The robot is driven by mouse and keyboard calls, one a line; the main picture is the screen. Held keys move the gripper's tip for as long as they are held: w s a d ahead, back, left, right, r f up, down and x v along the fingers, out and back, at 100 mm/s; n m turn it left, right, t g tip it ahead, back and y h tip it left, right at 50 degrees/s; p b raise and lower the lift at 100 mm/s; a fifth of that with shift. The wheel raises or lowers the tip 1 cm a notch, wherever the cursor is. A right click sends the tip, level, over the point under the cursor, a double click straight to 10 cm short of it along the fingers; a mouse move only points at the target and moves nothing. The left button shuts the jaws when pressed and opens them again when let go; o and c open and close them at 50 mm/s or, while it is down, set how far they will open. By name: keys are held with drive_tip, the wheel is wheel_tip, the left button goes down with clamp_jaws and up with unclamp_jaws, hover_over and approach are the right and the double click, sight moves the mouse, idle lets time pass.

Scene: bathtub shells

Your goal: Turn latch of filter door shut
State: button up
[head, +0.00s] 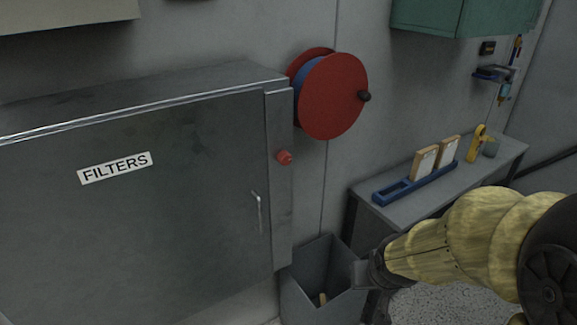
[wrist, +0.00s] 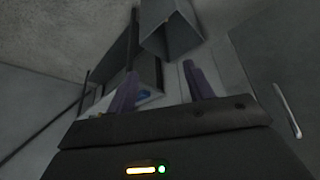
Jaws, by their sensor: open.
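The grey filter door (head: 150,200) carries a FILTERS label (head: 114,168) and looks closed or nearly closed against its frame. Its latch (head: 258,211) is a thin metal handle near the door's right edge, hanging roughly upright. In the wrist view the latch (wrist: 287,110) shows at the far right on the dark door (wrist: 270,60). My gripper (head: 368,290) is low and to the right of the door, apart from the latch. In the wrist view my gripper (wrist: 160,88) has its two purple fingers spread, with nothing held between them.
A red knob (head: 285,157) sits on the cabinet frame above the latch. A red reel (head: 332,95) is on the wall. A grey bin (head: 322,275) stands below, beside my gripper. A bench (head: 420,200) at the right holds a blue rack (head: 415,184).

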sight(286, 161)
drive_tip(key=w+a+r+n+t+y+b, duration=0.2)
drive_tip(key=w+r+t+b, duration=0.2)
drive_tip(key=w+r+t, duration=0.4)
drive_tip(key=a+r+n+t+y+b, duration=0.1)
drive_tip(key=a+r+n+y+b, duration=0.2)
drive_tip(key=a+r+y, duration=0.3)
drive_tip(key=shift+w+a+r+n+t+y, duration=0.15)
drive_tip(key=shift+a+r+n+t+y, duration=0.25)
drive_tip(key=shift+n+y, duration=0.55)
drive_tip(key=shift+w, duration=0.1)
drive_tip(key=p+x, duration=0.2)
drive_tip(key=x, duration=1.5)
drive_tip(key=shift+w+a, duration=0.1)
drive_tip(key=shift+a, duration=0.1)
drive_tip(key=shift+r, duration=0.1)
